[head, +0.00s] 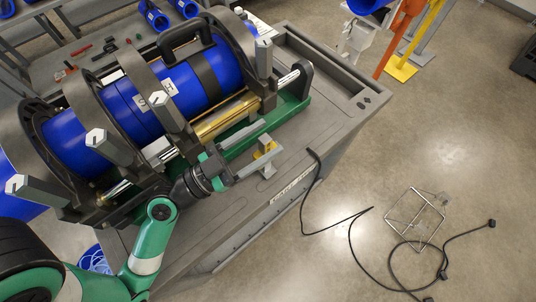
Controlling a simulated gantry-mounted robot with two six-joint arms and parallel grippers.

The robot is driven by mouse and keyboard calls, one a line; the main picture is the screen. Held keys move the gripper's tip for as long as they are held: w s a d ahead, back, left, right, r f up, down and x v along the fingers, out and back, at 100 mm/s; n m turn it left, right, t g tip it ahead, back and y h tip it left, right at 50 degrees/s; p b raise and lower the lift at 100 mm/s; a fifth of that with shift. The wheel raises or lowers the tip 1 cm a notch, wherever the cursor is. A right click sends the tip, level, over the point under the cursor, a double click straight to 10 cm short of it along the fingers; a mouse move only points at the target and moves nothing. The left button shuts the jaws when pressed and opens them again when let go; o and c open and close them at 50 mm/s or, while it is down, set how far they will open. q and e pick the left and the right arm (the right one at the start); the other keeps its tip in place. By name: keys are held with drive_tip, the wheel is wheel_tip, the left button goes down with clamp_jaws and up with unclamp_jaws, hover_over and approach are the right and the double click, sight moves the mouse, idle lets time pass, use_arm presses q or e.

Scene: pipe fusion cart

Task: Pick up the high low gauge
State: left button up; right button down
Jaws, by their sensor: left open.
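The high low gauge appears to be the small grey and yellow piece (267,155) on the grey cart top (328,128), near the cart's front edge. My left gripper (258,146) reaches in from the lower left. It is open, with its two grey fingers apart and their tips close to the gauge. Part of the gauge is hidden by the lower finger, and I cannot tell whether the fingers touch it. My right gripper is not in view.
A blue pipe (128,108) lies in the dark-clamped fusion machine (92,77) just behind the gripper. A black cable (318,184) hangs over the cart's front edge to the floor. A wire-frame stand (414,218) is on the floor at right.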

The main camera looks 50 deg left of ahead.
sight(261, 149)
use_arm(q)
drive_tip(key=s+a+f+n+g+y, duration=0.25)
drive_tip(key=s+f+n, duration=0.2)
drive_tip(key=f, duration=0.55)
drive_tip(key=shift+m+y, duration=0.35)
drive_tip(key=shift+m, duration=0.1)
drive_tip(key=w, duration=0.1)
drive_tip(key=w+p, duration=0.1)
drive_tip(key=w, duration=0.1)
drive_tip(key=w+p, duration=0.1)
drive_tip(key=w, duration=0.1)
drive_tip(key=shift+a+r, duration=0.2)
drive_tip(key=shift+a, duration=0.05)
drive_tip(key=shift+w+f, duration=0.2)
drive_tip(key=shift+w, duration=0.2)
drive_tip(key=w+p, duration=0.1)
drive_tip(key=w, duration=0.1)
drive_tip(key=w+p, duration=0.1)
drive_tip(key=w, duration=0.1)
drive_tip(key=shift+w+r, duration=0.2)
drive_tip(key=shift+w, duration=0.4)
drive_tip(key=shift+a+f, duration=0.1)
drive_tip(key=shift+f, duration=0.05)
clamp_jaws()
